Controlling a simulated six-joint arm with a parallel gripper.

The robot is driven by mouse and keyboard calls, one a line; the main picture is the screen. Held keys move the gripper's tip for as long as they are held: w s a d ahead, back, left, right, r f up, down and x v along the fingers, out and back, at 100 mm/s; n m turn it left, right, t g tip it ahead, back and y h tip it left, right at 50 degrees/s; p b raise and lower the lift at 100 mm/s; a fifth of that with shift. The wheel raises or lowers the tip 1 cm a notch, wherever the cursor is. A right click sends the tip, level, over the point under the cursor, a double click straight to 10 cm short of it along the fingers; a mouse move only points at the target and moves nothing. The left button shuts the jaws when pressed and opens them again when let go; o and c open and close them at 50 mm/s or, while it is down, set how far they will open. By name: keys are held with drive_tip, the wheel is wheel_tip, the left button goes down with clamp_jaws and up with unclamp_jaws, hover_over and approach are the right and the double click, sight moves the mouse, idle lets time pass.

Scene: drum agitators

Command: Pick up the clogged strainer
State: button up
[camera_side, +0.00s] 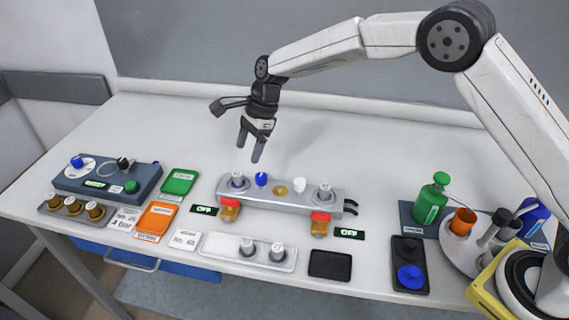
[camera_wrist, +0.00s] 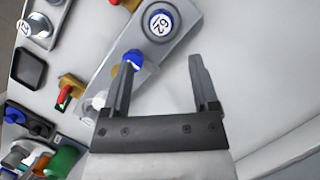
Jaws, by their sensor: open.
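My gripper (camera_side: 249,150) is open and empty, above the left half of a grey manifold block (camera_side: 342,204). In the wrist view its two fingers (camera_wrist: 161,66) stand apart, with white table between them. The block carries a round metal cup with blue in it (camera_side: 238,181) at its left end and another metal cup (camera_side: 324,192) at its right. A blue knob (camera_side: 261,179), a brass port (camera_side: 280,190) and a white knob (camera_side: 299,185) lie between. The wrist view shows a blue-ringed cup marked 62 (camera_wrist: 160,25). I cannot tell which part is the clogged strainer.
A white tray (camera_side: 219,247) with two grey cups and a black square tray (camera_side: 330,265) lie in front. Green (camera_side: 179,182) and orange (camera_side: 157,218) trays lie left. A green bottle (camera_side: 430,199) and an orange cup (camera_side: 462,222) stand right. The table behind the block is clear.

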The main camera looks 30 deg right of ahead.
sight(237, 174)
drive_tip(key=shift+w+a, duration=0.15)
drive_tip(key=shift+a, duration=0.25)
drive_tip(key=shift+f, duration=0.1)
drive_tip(key=shift+x, duration=1.25)
drive_tip(key=shift+a+f, duration=0.1)
drive_tip(key=shift+x, duration=2.45)
clamp_jaws()
